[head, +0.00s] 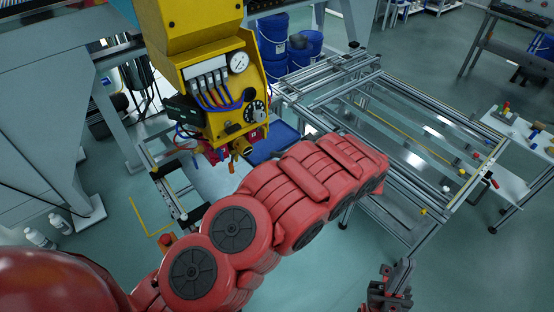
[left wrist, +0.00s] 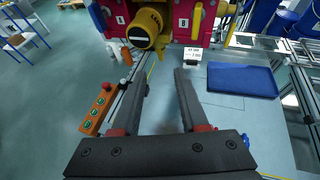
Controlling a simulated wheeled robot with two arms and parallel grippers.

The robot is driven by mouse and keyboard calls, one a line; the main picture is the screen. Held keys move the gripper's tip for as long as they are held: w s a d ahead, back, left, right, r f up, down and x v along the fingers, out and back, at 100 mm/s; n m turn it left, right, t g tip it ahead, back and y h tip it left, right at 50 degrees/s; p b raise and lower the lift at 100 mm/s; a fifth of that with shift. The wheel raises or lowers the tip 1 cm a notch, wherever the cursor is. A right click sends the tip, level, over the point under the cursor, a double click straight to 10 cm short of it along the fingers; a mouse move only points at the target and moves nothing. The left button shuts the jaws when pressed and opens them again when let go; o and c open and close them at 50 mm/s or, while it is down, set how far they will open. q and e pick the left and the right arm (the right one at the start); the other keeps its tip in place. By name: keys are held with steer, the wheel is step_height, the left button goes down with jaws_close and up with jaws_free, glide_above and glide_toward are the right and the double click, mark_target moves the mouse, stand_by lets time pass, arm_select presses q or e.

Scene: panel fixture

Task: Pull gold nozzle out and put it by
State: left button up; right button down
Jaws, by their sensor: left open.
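The gold nozzle (left wrist: 147,27) sticks out of the red panel below the yellow unit, between the labels A and B. In the head view the nozzle (head: 243,149) shows small under the panel. My left gripper (left wrist: 158,64) is open and empty in the left wrist view; its fingertips lie just below the nozzle in the picture, apart from it. In the head view my left gripper is hidden behind my red arm. My right gripper (head: 388,290) is at the bottom edge, away from the panel; its jaw gap is unclear.
The yellow unit (head: 205,75) carries a gauge, a dial and coloured hoses. A blue tray (left wrist: 242,80) lies right of the panel, below it. An orange button box (left wrist: 98,108) is at the left. A metal frame table (head: 420,130) stands right; open floor lies in front.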

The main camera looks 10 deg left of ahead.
mark_target(238, 155)
arm_select(q)
steer(key=p+x, duration=0.5)
steer(key=x, duration=1)
steer(key=shift+a+f, duration=0.15)
steer(key=shift+f, duration=0.15)
steer(key=shift+w+a+f, duration=0.15)
steer(key=shift+w+a, duration=0.1)
steer(key=shift+a, duration=0.25)
jaws_close()
